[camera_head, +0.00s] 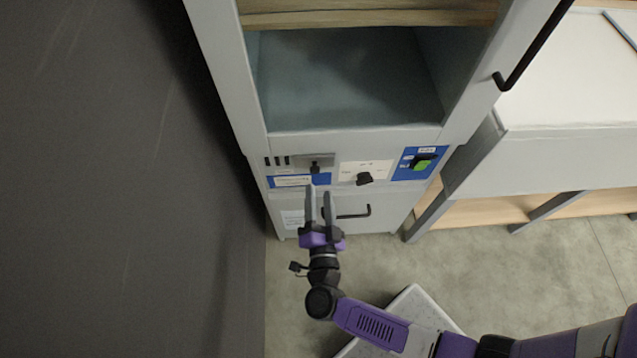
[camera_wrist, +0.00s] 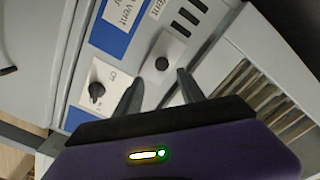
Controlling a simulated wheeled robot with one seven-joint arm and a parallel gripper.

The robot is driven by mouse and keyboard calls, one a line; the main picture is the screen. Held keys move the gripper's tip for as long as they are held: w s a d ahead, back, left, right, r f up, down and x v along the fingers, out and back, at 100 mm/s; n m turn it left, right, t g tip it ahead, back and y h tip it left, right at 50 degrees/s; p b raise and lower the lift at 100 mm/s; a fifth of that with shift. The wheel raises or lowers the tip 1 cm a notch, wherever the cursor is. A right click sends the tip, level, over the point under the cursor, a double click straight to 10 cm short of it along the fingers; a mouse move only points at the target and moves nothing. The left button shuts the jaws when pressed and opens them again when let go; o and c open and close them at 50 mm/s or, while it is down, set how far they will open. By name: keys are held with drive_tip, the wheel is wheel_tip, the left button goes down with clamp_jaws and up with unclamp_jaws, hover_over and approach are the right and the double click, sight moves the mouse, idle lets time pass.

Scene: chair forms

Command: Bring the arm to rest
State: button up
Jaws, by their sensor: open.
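My gripper (camera_head: 318,192) is open and empty, in front of the lower face of a grey cabinet (camera_head: 227,70). Its two fingers point toward the control panel in the head view. In the wrist view the gripper (camera_wrist: 158,88) shows its fingers apart, with a small plate carrying a dark knob (camera_wrist: 162,64) beyond them. I cannot tell whether a finger touches the panel. My purple and grey arm reaches in from the lower right of the head view.
The panel has a black knob (camera_head: 364,179) and a green switch (camera_head: 422,165) on blue. A dark handle (camera_head: 352,212) is just right of the fingers. A dark wall (camera_head: 130,180) stands left. A bench (camera_head: 560,165) stands right, with clear floor (camera_head: 530,270) before it.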

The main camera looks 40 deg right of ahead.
drive_tip(key=shift+s+a, duration=0.35)
drive_tip(key=shift+s, duration=0.2)
drive_tip(key=s+a+r+n+t+y, duration=0.1)
drive_tip(key=a+r+n+t+y, duration=0.55)
drive_tip(key=r, duration=0.55)
drive_tip(key=s+d+r+n+g+y, duration=0.1)
drive_tip(key=s+r+n+g, duration=0.1)
drive_tip(key=s, duration=0.5)
drive_tip(key=s+d+r+n+g+y, duration=0.1)
drive_tip(key=s+r+n+g, duration=0.1)
drive_tip(key=s+r+n, duration=0.2)
drive_tip(key=s+d+r+n+g+y, duration=0.1)
drive_tip(key=s+r+n+g+y, duration=0.1)
drive_tip(key=s, duration=0.8)
drive_tip(key=shift+s+d+r+n, duration=0.4)
drive_tip(key=shift+r+n, duration=0.15)
drive_tip(key=shift+n, duration=0.3)
